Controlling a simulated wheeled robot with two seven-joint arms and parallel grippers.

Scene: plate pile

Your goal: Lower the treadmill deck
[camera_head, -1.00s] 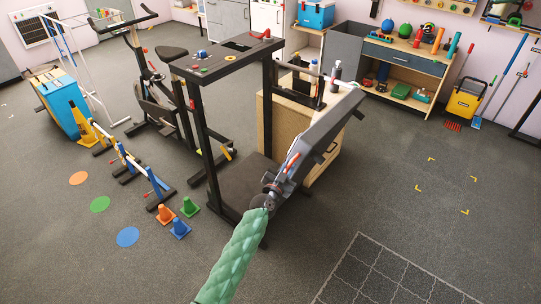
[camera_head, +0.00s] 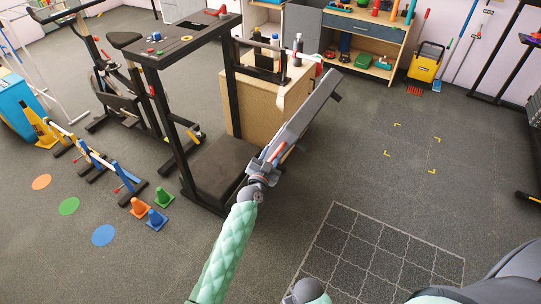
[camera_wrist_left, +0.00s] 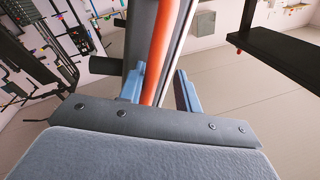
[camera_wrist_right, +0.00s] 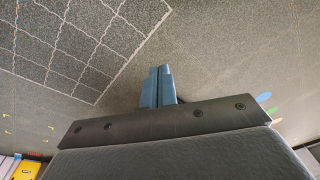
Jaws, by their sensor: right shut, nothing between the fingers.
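The treadmill has a dark upright frame with a console (camera_head: 185,38) and a dark base (camera_head: 222,165). Its long grey deck (camera_head: 312,105) is tilted up steeply to the right of the frame. My left gripper (camera_head: 265,165) is at the deck's lower part, beside a red bar. In the left wrist view, the fingers (camera_wrist_left: 161,88) stand apart on either side of the red-orange bar (camera_wrist_left: 160,45); firm contact does not show. In the right wrist view, my right gripper (camera_wrist_right: 158,72) is shut and empty above the floor.
A wooden cabinet (camera_head: 250,105) with bottles stands behind the deck. An exercise bike (camera_head: 125,85), hurdles (camera_head: 110,165) and small cones (camera_head: 139,207) are on the left. The floor around the grid mat (camera_head: 345,215) and yellow corner marks is open.

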